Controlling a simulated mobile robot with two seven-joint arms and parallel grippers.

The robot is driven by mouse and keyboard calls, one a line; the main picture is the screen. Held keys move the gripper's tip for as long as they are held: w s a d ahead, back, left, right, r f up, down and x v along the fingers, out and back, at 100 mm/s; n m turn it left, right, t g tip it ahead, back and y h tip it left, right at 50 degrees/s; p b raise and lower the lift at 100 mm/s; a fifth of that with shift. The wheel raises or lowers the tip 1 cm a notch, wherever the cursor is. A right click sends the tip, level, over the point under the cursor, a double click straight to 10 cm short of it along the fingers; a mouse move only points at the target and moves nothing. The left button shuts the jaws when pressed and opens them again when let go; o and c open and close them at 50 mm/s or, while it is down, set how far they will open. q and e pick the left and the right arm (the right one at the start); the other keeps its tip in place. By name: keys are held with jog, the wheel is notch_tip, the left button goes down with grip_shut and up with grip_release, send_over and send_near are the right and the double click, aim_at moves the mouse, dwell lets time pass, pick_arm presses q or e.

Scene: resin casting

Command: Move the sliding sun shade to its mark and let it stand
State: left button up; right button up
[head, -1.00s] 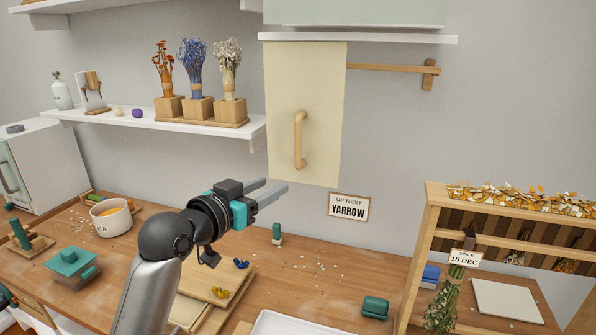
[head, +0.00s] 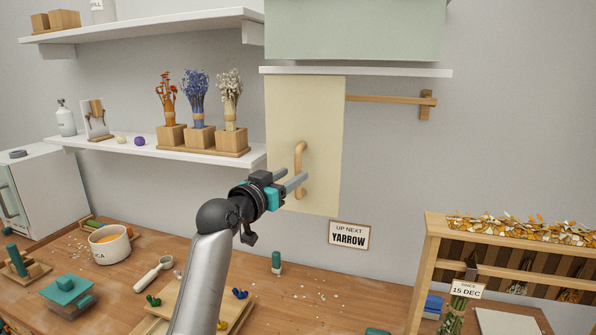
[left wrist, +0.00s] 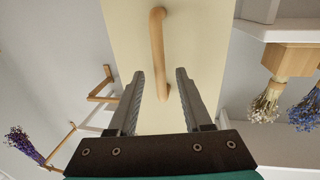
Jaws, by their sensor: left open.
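The sliding sun shade (head: 325,130) is a flat cream panel hanging upright against the wall below a white shelf. Its wooden bar handle (head: 299,152) stands vertical on the panel; the handle also shows in the left wrist view (left wrist: 158,50). My left gripper (head: 297,179) is open, its fingertips near the handle's lower part in the head view. In the left wrist view the handle's lower end lies between the two fingers (left wrist: 161,80), with gaps on both sides. Contact cannot be told. My right gripper is not in view. No mark on the wall can be clearly made out.
A wooden rail (head: 390,99) runs right from the shade to an end bracket (head: 426,105). A shelf with dried flowers in wooden blocks (head: 203,140) is to the left. A YARROW sign (head: 348,235) hangs below. A wooden rack (head: 432,270) stands right.

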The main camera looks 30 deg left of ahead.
aim_at(297, 173)
pick_arm(q)
jog(key=shift+w, duration=2)
jog(key=shift+a, duration=0.1)
jog(key=shift+c, duration=0.2)
grip_shut()
